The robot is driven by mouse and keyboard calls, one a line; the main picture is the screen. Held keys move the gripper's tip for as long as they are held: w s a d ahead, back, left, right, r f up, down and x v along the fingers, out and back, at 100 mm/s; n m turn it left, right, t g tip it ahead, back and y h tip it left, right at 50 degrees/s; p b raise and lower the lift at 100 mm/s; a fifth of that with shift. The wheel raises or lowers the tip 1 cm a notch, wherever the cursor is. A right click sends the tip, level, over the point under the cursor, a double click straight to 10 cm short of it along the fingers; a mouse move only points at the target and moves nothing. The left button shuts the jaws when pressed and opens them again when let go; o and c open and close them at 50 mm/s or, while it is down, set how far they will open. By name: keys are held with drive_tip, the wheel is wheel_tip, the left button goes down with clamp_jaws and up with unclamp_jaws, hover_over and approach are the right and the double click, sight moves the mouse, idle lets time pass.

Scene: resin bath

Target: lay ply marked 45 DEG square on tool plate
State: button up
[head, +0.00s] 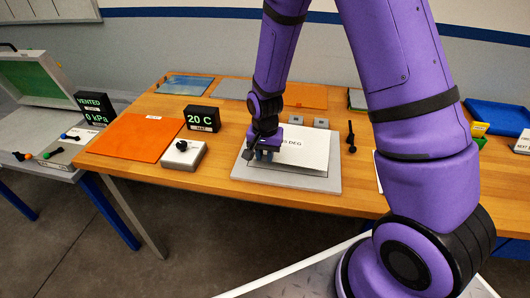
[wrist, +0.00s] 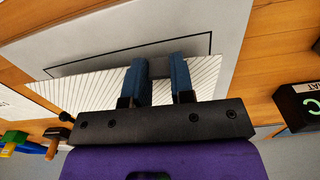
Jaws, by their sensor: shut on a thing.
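The white ply (head: 312,148), with a label ending in "DEG" partly hidden by my gripper, is over the pale grey tool plate (head: 240,174). In the wrist view the ply (wrist: 85,92) shows fine stripes and lies at an angle to the black outline drawn on the tool plate (wrist: 190,30). A dark band like a shadow shows beside its edge. My gripper (head: 264,157) is shut on the ply's edge; its blue fingers also show in the wrist view (wrist: 160,72). I cannot tell whether the ply touches the plate.
An orange sheet (head: 135,138), a white box with a black knob (head: 184,156) and a "20 C" display (head: 202,119) stand left of the plate. Small grey blocks (head: 296,120) are behind it, a black tool (head: 351,137) to its right. A blue tray (head: 495,114) is at far right.

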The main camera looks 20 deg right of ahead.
sight(265, 170)
drive_tip(key=shift+f, duration=2.05)
drive_tip(key=o, duration=0.9)
drive_tip(key=shift+o, duration=0.2)
drive_tip(key=shift+r, duration=0.1)
drive_tip(key=shift+r, duration=3.45)
